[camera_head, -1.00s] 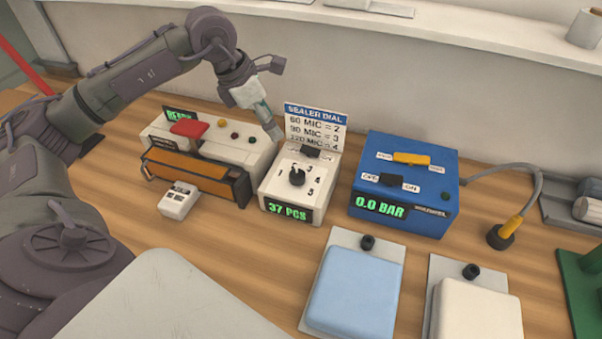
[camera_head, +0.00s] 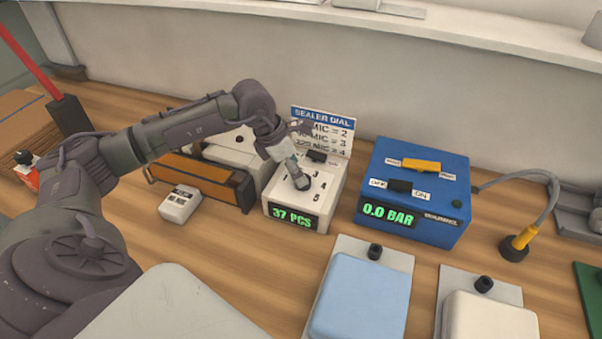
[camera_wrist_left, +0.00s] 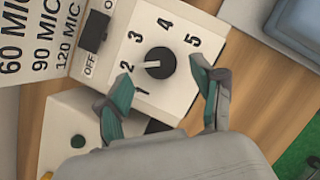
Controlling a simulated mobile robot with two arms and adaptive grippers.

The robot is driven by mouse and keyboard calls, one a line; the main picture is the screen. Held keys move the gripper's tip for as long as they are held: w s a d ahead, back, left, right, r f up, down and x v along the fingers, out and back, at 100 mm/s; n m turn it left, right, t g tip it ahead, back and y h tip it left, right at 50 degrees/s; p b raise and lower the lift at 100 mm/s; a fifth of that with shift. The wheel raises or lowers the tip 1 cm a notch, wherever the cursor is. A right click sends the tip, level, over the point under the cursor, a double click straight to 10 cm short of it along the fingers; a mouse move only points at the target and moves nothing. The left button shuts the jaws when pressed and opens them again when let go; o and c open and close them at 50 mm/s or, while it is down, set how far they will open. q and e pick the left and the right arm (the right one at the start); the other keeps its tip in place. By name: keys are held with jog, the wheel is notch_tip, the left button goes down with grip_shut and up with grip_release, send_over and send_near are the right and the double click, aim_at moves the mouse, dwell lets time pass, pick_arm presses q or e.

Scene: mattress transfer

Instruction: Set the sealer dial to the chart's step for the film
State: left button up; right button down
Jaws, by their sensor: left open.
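The white sealer dial box (camera_head: 322,208) shows "37 PCS" on a green display. In the left wrist view its black dial (camera_wrist_left: 160,61) has a white mark pointing left, toward the 2. The numbers 1 to 5 ring it. The sealer dial chart (camera_head: 340,127) stands behind, partly covered by my arm in the head view; its rows end in 2, 3 and 4. My left gripper (camera_wrist_left: 163,88) is open, its fingers apart to either side of the dial's near side; I cannot tell whether they touch it. A small white device (camera_head: 180,205) has text too small to read. My right gripper is out of view.
An orange and black sealer (camera_head: 210,180) stands left of the dial box. A blue box (camera_head: 430,190) showing "0.0 BAR" stands close on its right. Blue (camera_head: 358,297) and cream (camera_head: 487,318) pads lie in front on the right. A shelf runs along the back.

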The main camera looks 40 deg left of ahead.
pick_arm(q)
jog(key=shift+x, duration=1.85)
jog(key=c, duration=1.1)
jog(key=shift+a+f+m+h+b, duration=0.15)
jog(key=shift+m+h+b, duration=0.15)
jog(key=shift+m+b, duration=0.7)
jog(key=shift+w+m+g+b, duration=0.1)
jog(key=shift+m+g+b, duration=0.3)
jog(key=shift+m+b, duration=0.35)
jog(key=m+g+h+b, duration=0.1)
jog(key=m+b, duration=0.1)
jog(key=m, duration=0.1)
jog(key=shift+w+m, duration=0.1)
jog(key=shift+m, duration=0.15)
jog(key=shift+r+m+g+b, duration=0.2)
jog(key=shift+m+g+b, duration=0.6)
jog(key=shift+m, duration=0.6)
